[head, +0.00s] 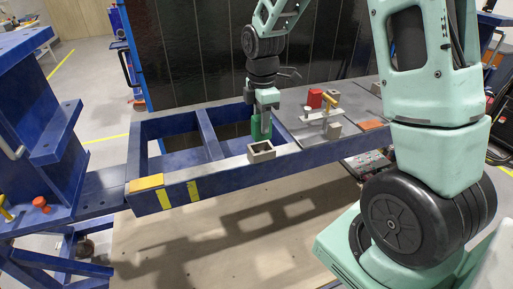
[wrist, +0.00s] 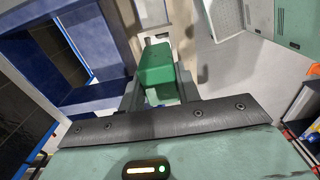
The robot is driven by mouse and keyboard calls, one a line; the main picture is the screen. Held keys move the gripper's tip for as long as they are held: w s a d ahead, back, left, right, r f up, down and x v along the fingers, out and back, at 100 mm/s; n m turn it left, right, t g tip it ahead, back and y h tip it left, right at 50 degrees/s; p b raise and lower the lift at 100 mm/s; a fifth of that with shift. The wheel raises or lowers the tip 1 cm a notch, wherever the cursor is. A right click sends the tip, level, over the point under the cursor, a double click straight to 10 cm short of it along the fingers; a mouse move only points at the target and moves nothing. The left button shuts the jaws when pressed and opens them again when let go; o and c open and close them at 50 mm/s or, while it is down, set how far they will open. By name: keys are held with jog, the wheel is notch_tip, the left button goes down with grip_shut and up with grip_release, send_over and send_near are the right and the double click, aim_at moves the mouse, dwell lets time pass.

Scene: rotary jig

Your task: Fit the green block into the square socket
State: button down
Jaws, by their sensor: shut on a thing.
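The green block (head: 256,132) is upright between the fingers of my gripper (head: 264,118), which is shut on it. In the wrist view the green block (wrist: 157,66) sits between both fingers of my gripper (wrist: 160,92). The square socket (head: 262,156) is a beige open-topped box on the front rail of the blue frame. The block appears just behind and above the socket in the head view, apart from its opening. The block's lower end is partly hidden.
The blue frame (head: 225,184) has open gaps. A yellow plate (head: 146,182) lies at its left corner.

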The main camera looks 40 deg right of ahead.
aim_at(262, 138)
jog(key=shift+f+p, duration=0.55)
jog(key=shift+f, duration=2.6)
jog(key=shift+f, duration=0.15)
jog(key=c, duration=1)
grip_release()
